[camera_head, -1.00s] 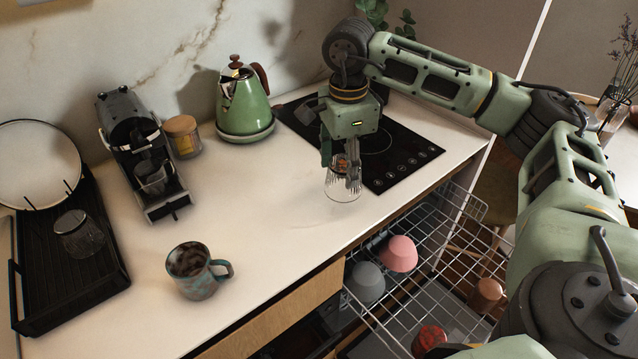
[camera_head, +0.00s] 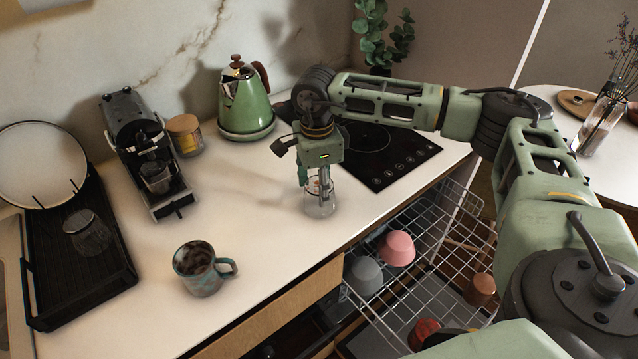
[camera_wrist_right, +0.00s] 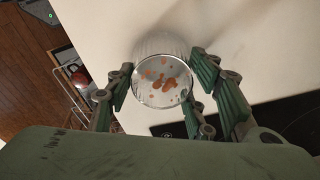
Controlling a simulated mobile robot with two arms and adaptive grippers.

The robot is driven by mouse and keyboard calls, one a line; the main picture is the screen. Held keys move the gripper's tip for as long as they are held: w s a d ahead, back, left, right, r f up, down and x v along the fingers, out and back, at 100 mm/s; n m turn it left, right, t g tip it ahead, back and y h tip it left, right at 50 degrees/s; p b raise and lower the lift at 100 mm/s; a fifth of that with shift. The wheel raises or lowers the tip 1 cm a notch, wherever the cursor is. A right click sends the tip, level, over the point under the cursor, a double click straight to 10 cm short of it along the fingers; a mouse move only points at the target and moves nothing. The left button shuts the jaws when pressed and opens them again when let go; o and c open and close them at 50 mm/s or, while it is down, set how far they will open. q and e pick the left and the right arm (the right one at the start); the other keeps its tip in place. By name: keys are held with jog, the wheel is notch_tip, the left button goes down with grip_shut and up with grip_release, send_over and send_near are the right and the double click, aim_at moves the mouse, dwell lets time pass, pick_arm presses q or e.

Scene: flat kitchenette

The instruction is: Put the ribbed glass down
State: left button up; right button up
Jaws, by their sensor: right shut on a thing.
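The ribbed glass (camera_head: 320,207) is clear and upright at the white counter, left of the black hob. My right gripper (camera_head: 318,184) points down and is shut on it near its upper part. I cannot tell whether its base touches the counter. The right wrist view looks down into the glass (camera_wrist_right: 163,88), with orange-brown flecks in it and finger pads on both sides. My left gripper is not in view.
A green kettle (camera_head: 245,100), a jar (camera_head: 185,135) and a coffee machine (camera_head: 140,140) stand at the back. A mug (camera_head: 200,270) is at the front. Another glass (camera_head: 88,235) sits on the black rack (camera_head: 55,270). The open dishwasher rack (camera_head: 440,262) lies below the counter edge.

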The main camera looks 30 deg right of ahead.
aim_at(317, 185)
jog(key=o, duration=0.9)
jog(key=shift+f, duration=0.15)
jog(key=o, duration=0.4)
jog(key=shift+o, duration=0.2)
jog(key=shift+r, duration=0.55)
notch_tip(317, 185, up, 11)
jog(key=b, duration=0.3)
jog(key=shift+a+r, duration=0.15)
jog(key=shift+a, duration=0.05)
